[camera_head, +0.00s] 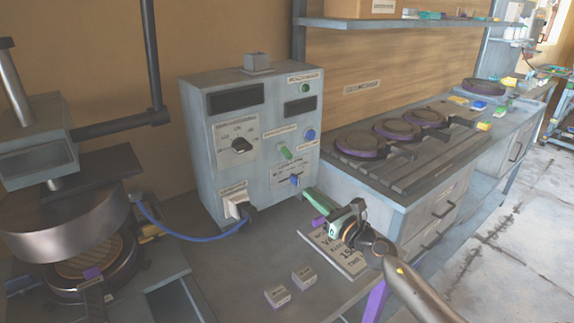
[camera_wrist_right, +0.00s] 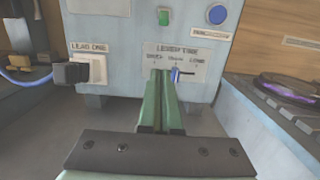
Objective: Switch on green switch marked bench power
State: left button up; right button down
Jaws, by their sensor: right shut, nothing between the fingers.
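A grey control box (camera_head: 205,150) stands on the bench. The green switch (camera_head: 285,152) sticks out of its front below a label too small to read. It also shows at the top of the right wrist view (camera_wrist_right: 164,17), where it points down. My right gripper (camera_head: 309,194) is below and to the right of the green switch, apart from it. Its green fingers (camera_wrist_right: 162,73) are shut and empty, with their tips close to the small blue lever (camera_wrist_right: 176,75) on the lower panel. I cannot tell whether they touch it. My left gripper is not in view.
A round blue button (camera_head: 310,135) sits right of the switch. A plug (camera_head: 236,207) with a blue cable is in the box's lower left. A printed card (camera_head: 330,250) lies under my right arm. A plate press (camera_head: 70,220) stands at left, purple-edged discs (camera_head: 362,141) at right.

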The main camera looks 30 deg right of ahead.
aim_at(286, 153)
jog(key=w, duration=0.6)
jog(key=w+r, duration=0.1)
jog(key=w, duration=0.2)
jog(key=shift+w+a, duration=0.15)
jog(key=shift+a, duration=0.2)
jog(key=r+p, duration=0.2)
jog(key=shift+s+r+p, duration=0.3)
jog(key=shift+r, duration=0.1)
jog(key=shift+s+r, duration=0.15)
jog(key=shift+r, duration=0.1)
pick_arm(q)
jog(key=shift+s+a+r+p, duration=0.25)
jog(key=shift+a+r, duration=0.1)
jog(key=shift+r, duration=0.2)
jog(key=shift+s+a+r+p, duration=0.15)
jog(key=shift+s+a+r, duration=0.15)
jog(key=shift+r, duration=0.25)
pick_arm(e)
jog(key=shift+s+r, duration=0.15)
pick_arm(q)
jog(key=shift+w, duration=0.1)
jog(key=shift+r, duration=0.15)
pick_arm(e)
jog(key=shift+d, duration=0.15)
